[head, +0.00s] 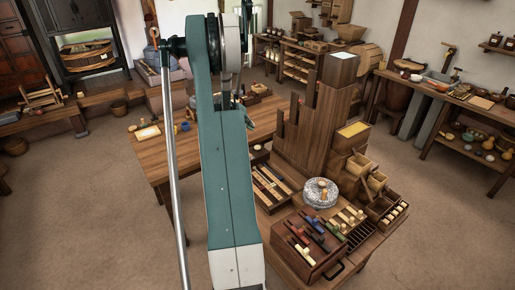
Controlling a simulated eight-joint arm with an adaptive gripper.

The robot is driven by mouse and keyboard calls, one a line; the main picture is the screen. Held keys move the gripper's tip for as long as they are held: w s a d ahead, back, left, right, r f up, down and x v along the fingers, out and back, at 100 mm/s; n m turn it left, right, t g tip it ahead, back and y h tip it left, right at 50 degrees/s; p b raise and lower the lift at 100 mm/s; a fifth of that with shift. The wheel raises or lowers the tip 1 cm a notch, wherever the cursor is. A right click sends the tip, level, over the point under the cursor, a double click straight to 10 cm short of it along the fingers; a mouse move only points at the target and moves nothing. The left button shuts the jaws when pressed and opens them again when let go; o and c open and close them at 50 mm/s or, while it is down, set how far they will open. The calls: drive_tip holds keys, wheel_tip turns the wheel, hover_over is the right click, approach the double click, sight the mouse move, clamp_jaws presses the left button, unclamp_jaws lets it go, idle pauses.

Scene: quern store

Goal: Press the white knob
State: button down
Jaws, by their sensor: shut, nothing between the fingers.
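I cannot make out for certain which piece is the white knob. A dark wooden box (306,262) with a black side handle stands at the near edge of the table, and its top bears small cream, red, blue and green pieces. Pale cream pieces also lie in rows beside it. A round grey stone quern (320,193) with a short wooden peg on top sits behind the box. My teal and white arm rises across the middle, left of these things. I cannot see my gripper; the arm hides the area behind it.
The wooden table (178,158) extends left behind my arm. A tall stepped wooden block (305,140) and small bins stand behind the quern. A tray with slots (270,188) lies to its left. A crowded bench (445,92) lines the right wall. The floor (80,220) at left is clear.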

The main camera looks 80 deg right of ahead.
drive_tip(key=shift+s+d+f+g, duration=0.15)
drive_tip(key=shift+s+d+f, duration=0.2)
drive_tip(key=shift+s, duration=0.35)
drive_tip(key=shift+s+d+f+g, duration=0.15)
drive_tip(key=shift+s+d+f, duration=0.2)
drive_tip(key=shift+s, duration=0.3)
drive_tip(key=shift+f, duration=0.15)
drive_tip(key=b, duration=0.4)
hover_over(258, 149)
drive_tip(key=w+d, duration=0.2)
drive_tip(key=d, duration=0.1)
drive_tip(key=shift+s+f, duration=0.15)
drive_tip(key=shift+f, duration=4.1)
drive_tip(key=shift+a+f+b, duration=0.1)
drive_tip(key=shift+f+b, duration=0.55)
drive_tip(key=shift+f, duration=0.55)
drive_tip(key=shift+r, duration=0.1)
drive_tip(key=shift+r+p, duration=0.45)
drive_tip(key=shift+r, duration=0.7)
drive_tip(key=shift+r, duration=0.1)
